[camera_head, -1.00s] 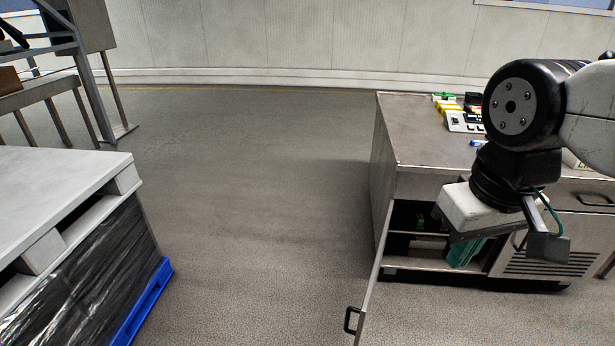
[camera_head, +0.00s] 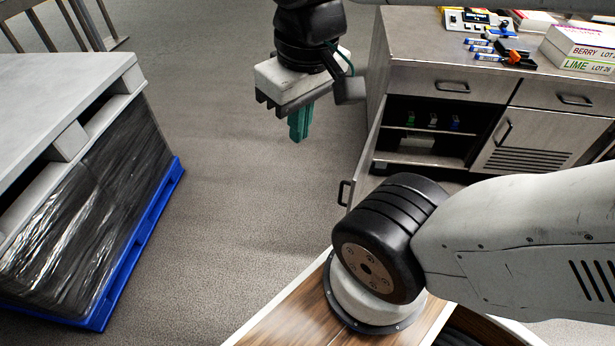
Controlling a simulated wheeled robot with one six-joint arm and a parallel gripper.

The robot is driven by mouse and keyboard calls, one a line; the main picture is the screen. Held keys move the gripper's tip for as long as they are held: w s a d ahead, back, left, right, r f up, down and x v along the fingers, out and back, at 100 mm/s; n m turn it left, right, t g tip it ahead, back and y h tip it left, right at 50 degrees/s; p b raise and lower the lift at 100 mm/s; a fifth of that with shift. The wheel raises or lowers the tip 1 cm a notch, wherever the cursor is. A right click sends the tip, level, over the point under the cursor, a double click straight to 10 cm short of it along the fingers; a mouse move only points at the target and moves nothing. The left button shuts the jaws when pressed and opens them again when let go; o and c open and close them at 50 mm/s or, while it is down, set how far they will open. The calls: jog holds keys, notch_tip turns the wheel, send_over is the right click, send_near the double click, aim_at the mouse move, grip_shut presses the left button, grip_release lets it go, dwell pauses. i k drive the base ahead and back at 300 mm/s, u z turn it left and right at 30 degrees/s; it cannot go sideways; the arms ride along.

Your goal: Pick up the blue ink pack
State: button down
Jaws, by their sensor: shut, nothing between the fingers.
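The blue ink pack (camera_head: 456,123) looks like the small dark item with a blue mark on the upper shelf inside the open cabinet (camera_head: 490,88). It stands at the right end of a row of similar small packs. My gripper (camera_head: 299,136), with teal fingers, is shut and empty. It hangs pointing down over the floor, to the left of the cabinet and apart from the pack. Nothing hides the pack from the camera, but it is small in view.
A green-marked pack (camera_head: 411,118) and a pale-marked pack (camera_head: 433,121) share the shelf. The cabinet door (camera_head: 366,150) stands open at the left. Boxes (camera_head: 580,45) and markers lie on the counter. A wrapped pallet load (camera_head: 80,190) stands left, with clear floor between.

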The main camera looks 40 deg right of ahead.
aim_at(452, 124)
jog(key=u, duration=0.8)
jog(key=i, duration=1.1)
jog(key=z, duration=3)
